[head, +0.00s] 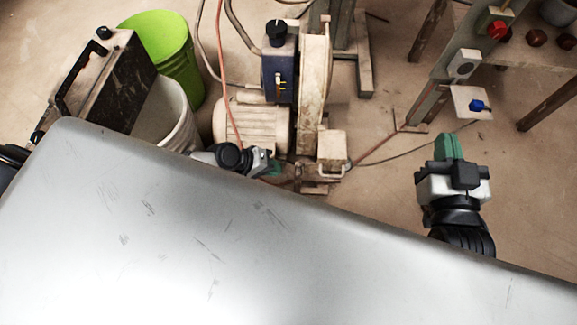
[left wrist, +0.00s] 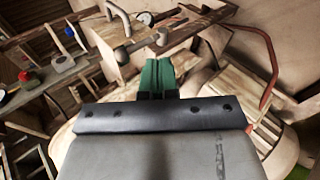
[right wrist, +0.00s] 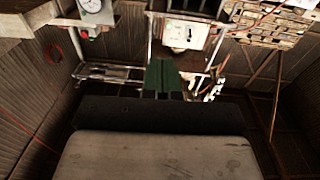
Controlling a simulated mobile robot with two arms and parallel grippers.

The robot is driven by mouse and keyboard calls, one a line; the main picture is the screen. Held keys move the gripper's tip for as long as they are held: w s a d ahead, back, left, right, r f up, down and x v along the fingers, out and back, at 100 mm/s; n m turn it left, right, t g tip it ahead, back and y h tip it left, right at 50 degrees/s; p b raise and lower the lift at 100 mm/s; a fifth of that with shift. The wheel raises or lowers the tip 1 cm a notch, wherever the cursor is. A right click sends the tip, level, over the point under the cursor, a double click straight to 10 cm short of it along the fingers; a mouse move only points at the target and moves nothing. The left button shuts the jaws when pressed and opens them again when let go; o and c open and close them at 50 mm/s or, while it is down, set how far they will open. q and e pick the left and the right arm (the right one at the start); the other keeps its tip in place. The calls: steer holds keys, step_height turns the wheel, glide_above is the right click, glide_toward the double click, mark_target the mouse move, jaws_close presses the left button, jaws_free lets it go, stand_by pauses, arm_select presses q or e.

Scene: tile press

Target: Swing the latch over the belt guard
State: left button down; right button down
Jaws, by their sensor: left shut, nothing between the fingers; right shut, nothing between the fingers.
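The belt guard appears to be the tall, narrow, worn beige housing (head: 313,85) beside the motor in the head view. A small beige box with a wire handle (head: 331,147) sits at its lower end. I cannot clearly make out the latch; a short bar with rounded ends (left wrist: 142,46) on a beige casing in the left wrist view may be it. My left gripper (head: 275,167), with green fingers, is shut and empty, low beside the motor and left of the small box. My right gripper (head: 449,147) is shut and empty, over open floor to the right.
A beige motor (head: 250,122) and a dark blue control box with a black knob (head: 279,60) stand left of the guard. A green bucket (head: 165,50) and a white bucket (head: 168,115) are further left. A post with a red button (head: 497,29) stands right. My grey body covers the foreground.

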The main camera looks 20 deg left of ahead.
mark_target(299, 168)
arm_select(q)
steer(key=shift+w+d+f, duration=0.1)
steer(key=shift+w+d, duration=0.25)
steer(key=shift+d, duration=0.25)
steer(key=shift+w+d+r, duration=0.1)
steer(key=shift+w+d, duration=0.2)
steer(key=shift+d, duration=0.35)
steer(key=shift+w+d+f, duration=0.1)
steer(key=shift+w+d, duration=0.25)
steer(key=shift+d, duration=0.25)
